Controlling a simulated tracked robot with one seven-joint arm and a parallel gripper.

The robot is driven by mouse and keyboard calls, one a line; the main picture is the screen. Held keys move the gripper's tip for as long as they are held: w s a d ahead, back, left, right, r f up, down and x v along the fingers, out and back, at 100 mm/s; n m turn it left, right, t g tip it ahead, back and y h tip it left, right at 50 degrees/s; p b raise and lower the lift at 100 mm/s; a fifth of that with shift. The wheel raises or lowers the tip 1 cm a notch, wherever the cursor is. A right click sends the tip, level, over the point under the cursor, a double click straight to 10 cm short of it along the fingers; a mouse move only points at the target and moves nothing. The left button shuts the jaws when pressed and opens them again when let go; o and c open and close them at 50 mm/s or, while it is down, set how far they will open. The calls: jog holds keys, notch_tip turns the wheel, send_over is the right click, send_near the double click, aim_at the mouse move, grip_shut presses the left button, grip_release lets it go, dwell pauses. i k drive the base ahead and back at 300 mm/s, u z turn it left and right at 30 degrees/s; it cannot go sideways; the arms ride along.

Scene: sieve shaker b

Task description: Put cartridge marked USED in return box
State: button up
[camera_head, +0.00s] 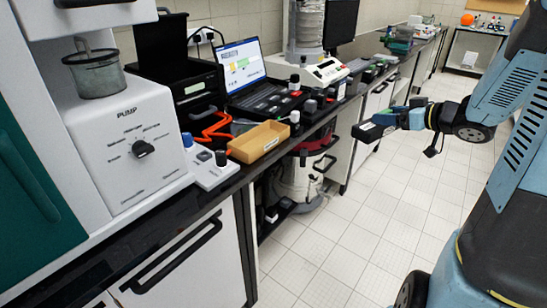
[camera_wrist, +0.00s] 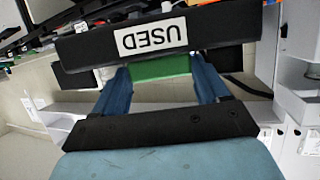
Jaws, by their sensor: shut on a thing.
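My gripper (camera_head: 386,121) is shut on a black cartridge (camera_head: 367,132), held in the air over the floor aisle, to the right of the bench. In the wrist view the cartridge (camera_wrist: 215,31) lies across the blue fingers of my gripper (camera_wrist: 162,75), and its white label reads USED, upside down. A green block shows between the fingers; I cannot tell if it is part of the cartridge. A tan box (camera_head: 258,142) stands near the bench's front edge, apart from the cartridge and to its left.
The dark bench (camera_head: 150,221) runs along the left and into the distance. A white pump unit (camera_head: 125,150), a small switch panel (camera_head: 211,170), an orange cable and a laptop (camera_head: 245,75) stand around the tan box. The tiled floor (camera_head: 350,235) is clear.

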aim_at(260, 140)
jog(key=u, duration=0.2)
jog(key=k, duration=0.3)
jog(key=u, duration=0.4)
jog(key=i, duration=0.5)
jog(key=z, duration=0.05)
jog(key=k, duration=0.55)
jog(key=u, duration=0.15)
jog(key=i, duration=0.6)
jog(key=z, duration=0.1)
